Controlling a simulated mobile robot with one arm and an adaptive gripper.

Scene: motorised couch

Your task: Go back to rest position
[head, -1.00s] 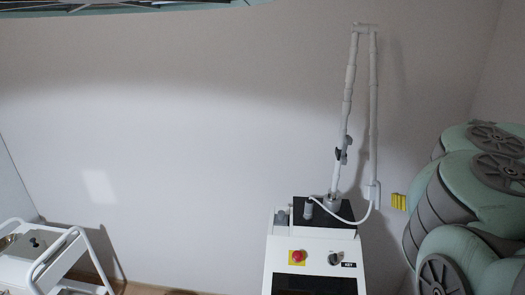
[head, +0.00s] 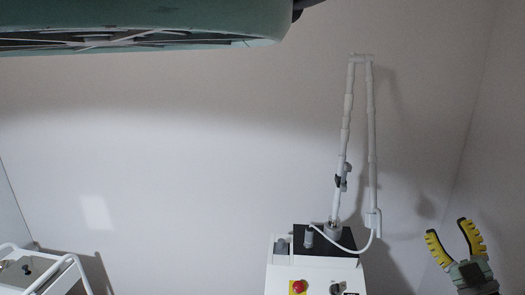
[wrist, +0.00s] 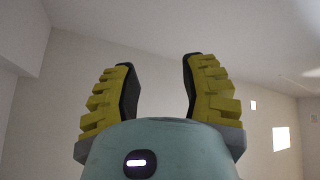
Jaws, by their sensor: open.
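My gripper (head: 455,243) is at the lower right of the head view, with yellow ribbed fingers pointing up and spread apart. It is open and empty, with bare wall behind it. In the wrist view, my gripper (wrist: 158,88) shows both fingers wide apart with nothing between them, against pale wall and ceiling. My gripper touches nothing in either view.
A white machine (head: 316,275) with a red button and a tall jointed white arm (head: 345,140) stands left of my gripper. A white trolley (head: 40,268) is at the lower left. The wall between them is clear.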

